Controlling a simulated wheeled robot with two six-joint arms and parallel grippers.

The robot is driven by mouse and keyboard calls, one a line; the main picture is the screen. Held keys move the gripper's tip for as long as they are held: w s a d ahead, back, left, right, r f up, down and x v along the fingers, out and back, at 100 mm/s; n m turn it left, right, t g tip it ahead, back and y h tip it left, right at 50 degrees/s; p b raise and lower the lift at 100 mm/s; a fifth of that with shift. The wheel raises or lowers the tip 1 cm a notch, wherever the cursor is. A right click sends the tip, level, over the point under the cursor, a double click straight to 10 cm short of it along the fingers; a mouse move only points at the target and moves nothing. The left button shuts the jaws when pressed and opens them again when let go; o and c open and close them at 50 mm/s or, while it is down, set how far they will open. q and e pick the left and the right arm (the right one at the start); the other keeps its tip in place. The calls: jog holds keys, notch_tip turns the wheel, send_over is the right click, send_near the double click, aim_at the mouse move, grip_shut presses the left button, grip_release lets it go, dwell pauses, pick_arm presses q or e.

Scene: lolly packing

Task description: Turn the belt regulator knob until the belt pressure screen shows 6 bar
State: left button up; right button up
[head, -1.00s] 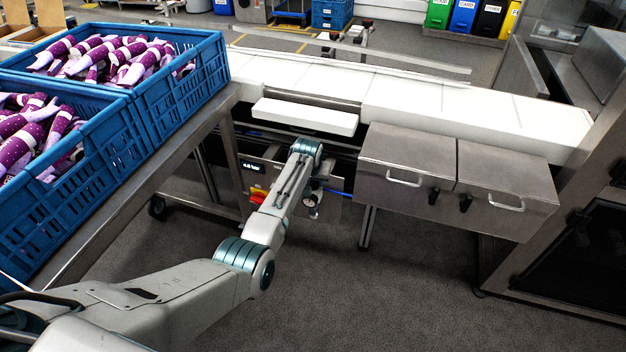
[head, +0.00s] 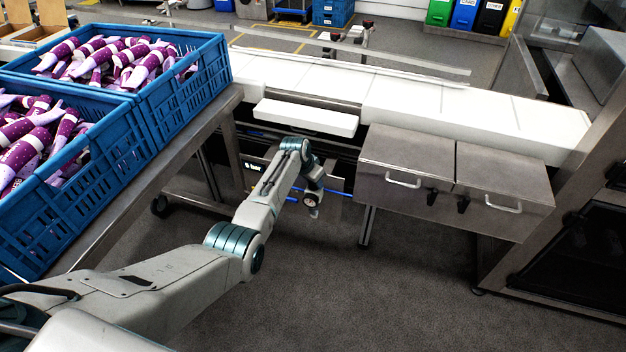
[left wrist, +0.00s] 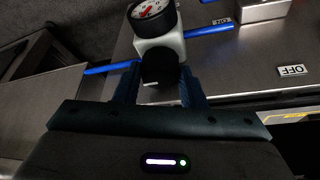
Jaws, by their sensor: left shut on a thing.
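The black regulator knob (left wrist: 158,69) sits under a white valve body (left wrist: 160,46) in the left wrist view. My left gripper (left wrist: 160,76) is shut on this knob, one finger on each side. A round pressure gauge with a white scale (left wrist: 150,9) is on the valve body; it also shows small in the head view (head: 309,200). The belt pressure screen (head: 253,164) is a small black display with white characters, partly beside my forearm; its number is too small to read surely. In the head view my wrist hides the knob. My right gripper is not in view.
Blue air hoses (left wrist: 208,31) run from both sides of the valve. A label reading OFF (left wrist: 291,71) is on the metal panel. The conveyor (head: 420,95) lies above, with steel boxes (head: 404,168) to the right. Blue crates (head: 190,90) of purple-wrapped lollies stand left.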

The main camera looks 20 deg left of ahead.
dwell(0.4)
pick_arm(q)
jog(key=o, duration=1)
jog(key=shift+r, duration=0.1)
jog(key=shift+a, duration=0.1)
